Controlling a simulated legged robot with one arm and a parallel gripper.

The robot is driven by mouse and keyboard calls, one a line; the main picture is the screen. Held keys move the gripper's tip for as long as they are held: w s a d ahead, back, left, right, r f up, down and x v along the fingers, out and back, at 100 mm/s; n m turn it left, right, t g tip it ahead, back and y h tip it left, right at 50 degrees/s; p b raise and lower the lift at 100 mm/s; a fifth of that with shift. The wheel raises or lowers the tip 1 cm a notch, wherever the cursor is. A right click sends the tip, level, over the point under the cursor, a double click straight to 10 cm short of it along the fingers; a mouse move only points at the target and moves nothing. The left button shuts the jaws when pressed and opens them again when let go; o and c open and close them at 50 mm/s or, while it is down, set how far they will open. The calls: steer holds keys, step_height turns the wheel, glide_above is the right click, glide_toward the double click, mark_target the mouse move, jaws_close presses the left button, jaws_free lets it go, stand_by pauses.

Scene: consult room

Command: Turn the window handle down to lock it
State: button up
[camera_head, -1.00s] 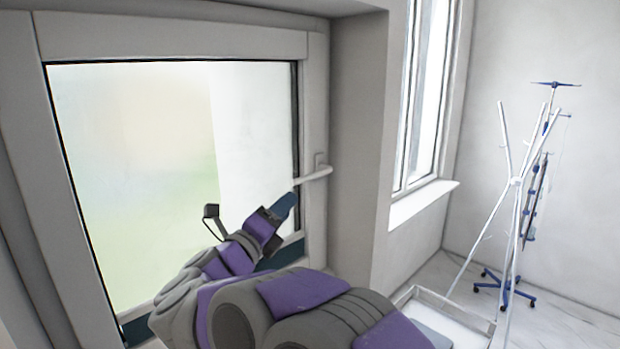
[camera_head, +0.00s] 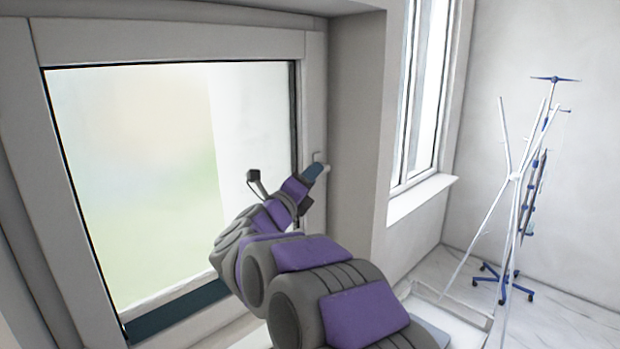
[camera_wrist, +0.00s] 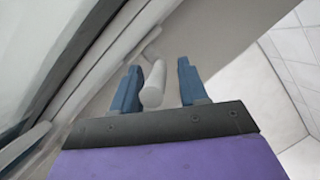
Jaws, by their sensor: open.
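The white window handle (camera_wrist: 154,84) shows in the wrist view between the two blue fingers of my gripper (camera_wrist: 158,90). It lies nearer the left finger, with a gap to the right finger. The fingers are open. In the head view my gripper (camera_head: 316,171) is at the right side of the window frame (camera_head: 315,110) and covers most of the handle. Only the handle's mount (camera_head: 318,157) and a little of its base show there. The window's glass pane (camera_head: 150,180) fills the left of the head view, and the window looks closed.
The wall reveal (camera_head: 355,130) stands just right of the handle. A second window with a sill (camera_head: 420,198) is further right. A white coat stand (camera_head: 515,180) and an IV pole (camera_head: 540,170) stand at the far right. A white tray-like box (camera_head: 455,312) is low down.

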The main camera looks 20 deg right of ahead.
steer(key=shift+w+a, duration=0.25)
steer(key=shift+a, duration=0.85)
steer(key=shift+s+a, duration=0.15)
steer(key=shift+a, duration=0.35)
steer(key=shift+c, duration=1.4)
steer(key=shift+d, duration=0.7)
jaws_close()
